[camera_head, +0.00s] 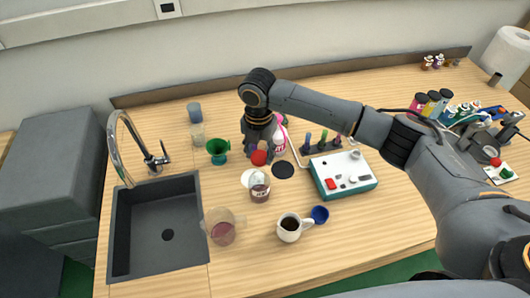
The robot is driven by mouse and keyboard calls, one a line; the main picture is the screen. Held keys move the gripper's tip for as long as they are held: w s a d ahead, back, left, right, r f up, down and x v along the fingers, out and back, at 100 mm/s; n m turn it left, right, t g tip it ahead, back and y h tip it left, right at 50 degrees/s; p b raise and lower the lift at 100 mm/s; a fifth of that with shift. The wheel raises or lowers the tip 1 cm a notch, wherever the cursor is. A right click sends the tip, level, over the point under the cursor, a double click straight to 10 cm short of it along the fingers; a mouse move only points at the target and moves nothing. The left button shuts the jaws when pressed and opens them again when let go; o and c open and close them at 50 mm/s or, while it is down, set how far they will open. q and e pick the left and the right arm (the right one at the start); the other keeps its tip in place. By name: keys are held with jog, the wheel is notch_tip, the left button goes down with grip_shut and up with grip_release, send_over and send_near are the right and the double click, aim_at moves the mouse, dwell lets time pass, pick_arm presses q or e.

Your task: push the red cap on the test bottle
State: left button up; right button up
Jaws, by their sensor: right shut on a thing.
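My right gripper (261,149) reaches in from the right and points down over the middle of the counter. It is shut on the red cap (259,158), which shows as a round red shape at its fingertips. A small glass bottle with dark contents (260,190) stands just below the cap in the picture, on or beside a white disc (248,178). It looks like the test bottle. The cap appears above and apart from it, but the exact gap is hard to judge. The fingertips are partly hidden by the gripper body. My left gripper is not in view.
A sink (158,238) is at left. A beaker (223,228), mug (290,228) and blue dish (320,214) stand in front. A green cup (217,151), a pink-and-white bottle (280,140) and a white-and-teal device (342,174) are close by.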

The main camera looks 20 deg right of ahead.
aim_at(259, 165)
jog(key=shift+w+a+n, duration=0.1)
jog(key=shift+w+n, duration=0.1)
jog(key=shift+n, duration=0.3)
jog(key=shift+f, duration=0.1)
notch_tip(259, 165, down, 4)
jog(key=b, duration=0.4)
jog(key=shift+f+b, duration=0.25)
jog(key=shift+b, duration=0.1)
jog(key=shift+f, duration=0.85)
jog(key=shift+r+p, duration=0.1)
jog(key=shift+p, duration=0.4)
jog(key=shift+f, duration=0.25)
dwell(1.0)
jog(key=shift+p, duration=0.45)
dwell(0.4)
jog(key=o, duration=1.3)
